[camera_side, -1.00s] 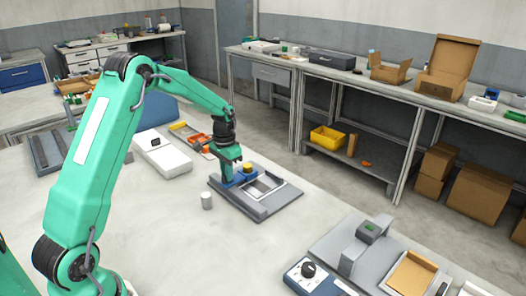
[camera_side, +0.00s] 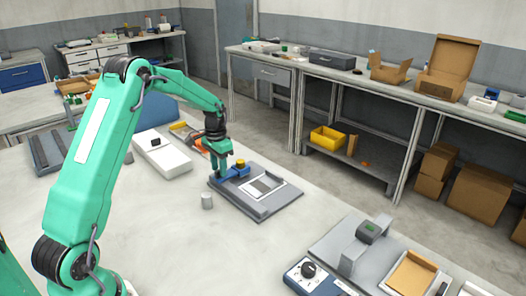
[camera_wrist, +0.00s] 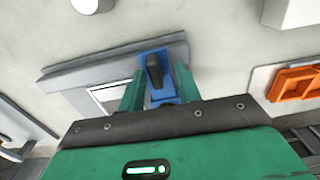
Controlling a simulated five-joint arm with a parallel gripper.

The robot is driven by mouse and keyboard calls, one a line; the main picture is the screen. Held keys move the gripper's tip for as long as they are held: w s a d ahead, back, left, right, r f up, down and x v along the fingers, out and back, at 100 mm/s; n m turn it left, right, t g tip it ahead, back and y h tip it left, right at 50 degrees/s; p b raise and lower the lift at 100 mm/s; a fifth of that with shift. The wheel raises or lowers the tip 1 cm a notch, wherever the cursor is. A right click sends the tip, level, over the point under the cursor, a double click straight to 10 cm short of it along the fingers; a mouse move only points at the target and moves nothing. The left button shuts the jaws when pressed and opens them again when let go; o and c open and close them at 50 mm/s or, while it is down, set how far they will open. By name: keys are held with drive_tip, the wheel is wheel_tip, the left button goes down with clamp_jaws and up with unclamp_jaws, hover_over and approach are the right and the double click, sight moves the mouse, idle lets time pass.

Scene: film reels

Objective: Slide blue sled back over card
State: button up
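The blue sled (camera_side: 232,175) sits at the far left end of the grey track plate (camera_side: 282,204), with a yellow knob (camera_side: 241,163) near it. In the wrist view the blue sled (camera_wrist: 145,56) carries a dark upright grip (camera_wrist: 154,70). A pale card with a dark stripe (camera_side: 267,186) lies in the plate's window and is uncovered; part of it shows in the wrist view (camera_wrist: 105,94). My gripper (camera_side: 221,173) is low at the sled's left end. Its two green fingers (camera_wrist: 158,86) stand apart, one on each side of the grip, with visible gaps.
A grey device (camera_side: 345,240) is at the front right. The table in front of the plate is clear.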

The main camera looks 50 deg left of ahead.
drive_tip(key=shift+r, duration=3.95)
drive_tip(key=shift+d, duration=0.1)
